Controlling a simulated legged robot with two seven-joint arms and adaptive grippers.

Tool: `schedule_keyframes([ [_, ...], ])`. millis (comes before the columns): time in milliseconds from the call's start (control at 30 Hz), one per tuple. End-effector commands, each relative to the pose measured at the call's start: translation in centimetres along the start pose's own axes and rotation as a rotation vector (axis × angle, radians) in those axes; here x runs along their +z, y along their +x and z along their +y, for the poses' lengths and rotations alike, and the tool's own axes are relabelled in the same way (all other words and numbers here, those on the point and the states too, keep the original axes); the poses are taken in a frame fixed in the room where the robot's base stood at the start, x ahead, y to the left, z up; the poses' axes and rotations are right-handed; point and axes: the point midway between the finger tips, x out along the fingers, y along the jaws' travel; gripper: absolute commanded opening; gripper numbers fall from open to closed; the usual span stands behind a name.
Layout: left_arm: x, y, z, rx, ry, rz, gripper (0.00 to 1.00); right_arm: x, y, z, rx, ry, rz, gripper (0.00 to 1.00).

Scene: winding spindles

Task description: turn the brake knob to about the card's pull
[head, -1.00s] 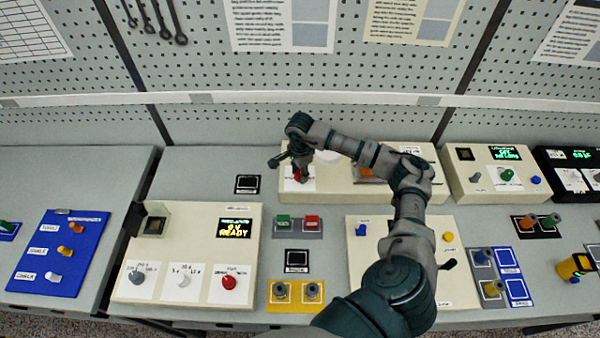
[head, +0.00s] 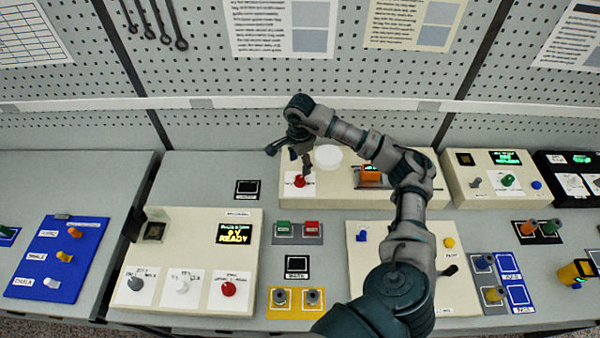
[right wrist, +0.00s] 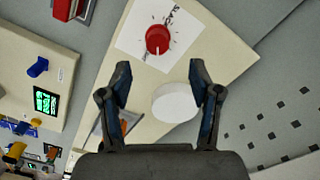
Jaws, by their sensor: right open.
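The red knob (head: 300,181) sits on a white dial plate at the left end of the long cream panel (head: 340,196) at the back of the bench. In the right wrist view the red knob (right wrist: 158,39) shows a pale pointer line and a ring of tick marks, too small to read. My right gripper (head: 289,156) is open and empty above the knob. In the right wrist view its fingers (right wrist: 160,82) are spread wide, with the knob beyond the tips and apart from them. My left gripper is not in view.
A white disc (head: 327,156) and an orange part (head: 370,175) are on the same panel, right of the knob. A cream box with a lit display (head: 234,233) stands front left. Printed cards (head: 413,22) hang on the pegboard, their text unreadable.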

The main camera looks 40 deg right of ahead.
Motion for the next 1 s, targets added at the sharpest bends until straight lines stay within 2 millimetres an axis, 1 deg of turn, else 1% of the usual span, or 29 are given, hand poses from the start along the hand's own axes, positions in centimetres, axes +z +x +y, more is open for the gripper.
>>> schedule_keyframes([
  [33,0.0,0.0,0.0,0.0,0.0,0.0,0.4,0.0,-1.0,-0.1,-0.003,0.0,-0.001,0.63],
  [100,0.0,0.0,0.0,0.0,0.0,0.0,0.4,0.0,-2.1,-0.1,-0.002,0.0,0.0,0.63],
  [200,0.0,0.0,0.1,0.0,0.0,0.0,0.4,0.0,-3.2,-0.1,0.0,0.0,-0.001,0.63],
  [300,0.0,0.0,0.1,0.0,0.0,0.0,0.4,0.0,-3.7,-0.1,0.001,0.0,-0.002,0.63],
  [867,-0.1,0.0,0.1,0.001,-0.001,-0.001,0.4,-0.1,-3.7,-0.1,0.001,0.0,-0.001,0.63],
  [1000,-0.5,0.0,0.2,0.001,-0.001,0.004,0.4,0.0,-3.8,0.0,0.001,-0.001,0.0,0.63],
])
